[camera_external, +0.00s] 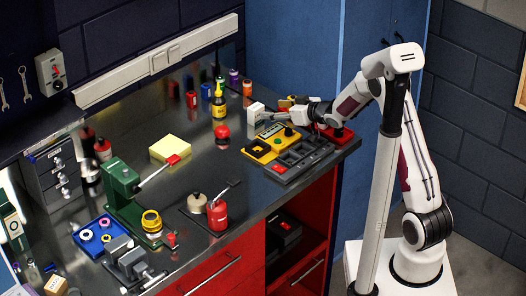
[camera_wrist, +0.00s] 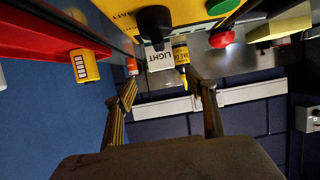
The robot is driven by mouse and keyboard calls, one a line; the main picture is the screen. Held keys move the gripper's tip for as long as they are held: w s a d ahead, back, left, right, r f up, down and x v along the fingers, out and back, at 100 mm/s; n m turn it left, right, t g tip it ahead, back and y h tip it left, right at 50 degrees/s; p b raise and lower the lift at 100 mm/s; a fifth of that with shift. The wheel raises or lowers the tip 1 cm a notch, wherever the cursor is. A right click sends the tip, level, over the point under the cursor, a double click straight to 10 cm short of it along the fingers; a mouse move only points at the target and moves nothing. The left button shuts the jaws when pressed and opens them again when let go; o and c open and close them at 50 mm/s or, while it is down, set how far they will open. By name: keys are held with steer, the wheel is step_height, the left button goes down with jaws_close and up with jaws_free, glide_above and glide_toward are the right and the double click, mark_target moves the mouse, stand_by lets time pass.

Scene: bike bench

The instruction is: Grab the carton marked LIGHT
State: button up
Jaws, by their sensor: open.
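The carton marked LIGHT (camera_wrist: 160,58) is a small white box with dark lettering. In the wrist view it is at the upper middle, beyond my fingertips, and a black knob partly covers it. In the external view a white carton (camera_external: 255,112) stands at the back right of the bench, just left of my gripper (camera_external: 277,115). In the wrist view my gripper (camera_wrist: 167,92) is open and empty, its two fingers wide apart. The carton appears in line with the gap between them. I cannot tell the exact distance.
A yellow tester (camera_external: 262,151) and a dark tray (camera_external: 303,158) lie in front of the carton. A yellow bottle (camera_wrist: 181,50) appears beside it in the wrist view. A red domed object (camera_external: 222,132) sits farther left. The bench around the yellow block (camera_external: 170,148) is mostly clear.

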mark_target(259, 108)
steer(key=shift+x, duration=1.3)
steer(key=shift+w+a, duration=0.1)
steer(key=shift+x, duration=2.5)
steer(key=shift+a+r, duration=0.1)
steer(key=shift+r, duration=0.05)
steer(key=c, duration=1.2)
